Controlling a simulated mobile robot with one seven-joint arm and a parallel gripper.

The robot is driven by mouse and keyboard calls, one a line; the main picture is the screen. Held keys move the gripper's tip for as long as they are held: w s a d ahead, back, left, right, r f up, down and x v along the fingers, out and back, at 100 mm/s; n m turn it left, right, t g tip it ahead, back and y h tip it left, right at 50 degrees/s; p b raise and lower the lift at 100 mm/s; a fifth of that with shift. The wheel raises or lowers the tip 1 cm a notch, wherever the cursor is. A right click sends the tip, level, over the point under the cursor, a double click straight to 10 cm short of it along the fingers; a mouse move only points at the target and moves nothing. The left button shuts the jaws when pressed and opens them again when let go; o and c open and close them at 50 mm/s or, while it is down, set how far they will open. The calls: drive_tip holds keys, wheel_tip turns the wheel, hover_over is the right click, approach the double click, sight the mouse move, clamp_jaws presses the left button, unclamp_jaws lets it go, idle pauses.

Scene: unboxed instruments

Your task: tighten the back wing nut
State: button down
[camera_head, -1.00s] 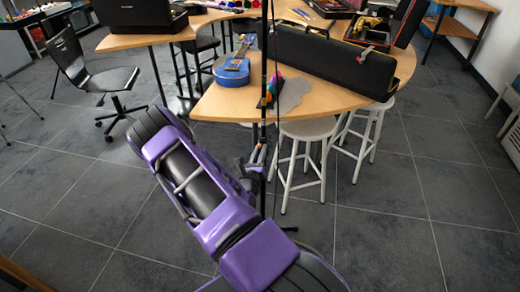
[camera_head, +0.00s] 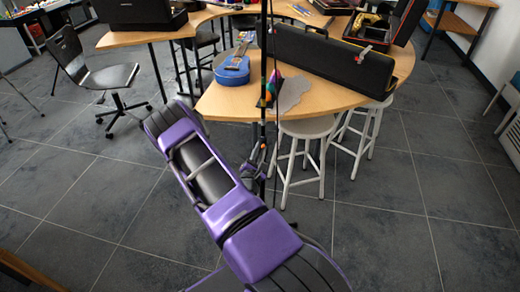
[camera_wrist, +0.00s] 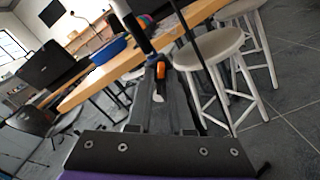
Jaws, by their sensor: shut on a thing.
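A thin dark stand (camera_head: 263,70) rises upright in front of the curved wooden table. It also shows in the wrist view as a pole with a white-and-black upper part (camera_wrist: 131,22). My gripper (camera_wrist: 162,88) is at the stand's joint, its dark fingers shut around a small part there. An orange piece (camera_wrist: 160,69) shows just beyond the fingertips and looks like part of the wing nut. The fingers hide most of the held part, and I cannot tell its turn. In the head view the gripper is small and partly merged with the stand.
The wooden table (camera_head: 222,105) stands just behind, with a blue ukulele (camera_head: 232,70) and a long black case (camera_head: 330,55) on it. White stools (camera_head: 307,128) stand close on the right. A black chair (camera_head: 110,77) is at left. The front floor is clear.

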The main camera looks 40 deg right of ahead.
drive_tip(key=m, duration=0.5)
drive_tip(key=shift+f+m, duration=0.1)
drive_tip(key=shift+m, duration=0.2)
drive_tip(key=m, duration=0.5)
drive_tip(key=shift+a, duration=0.1)
idle(0.3)
drive_tip(key=c, duration=0.8)
unclamp_jaws()
drive_tip(key=v, duration=1.7)
drive_tip(key=shift+s, duration=0.25)
drive_tip(key=shift+a, duration=0.1)
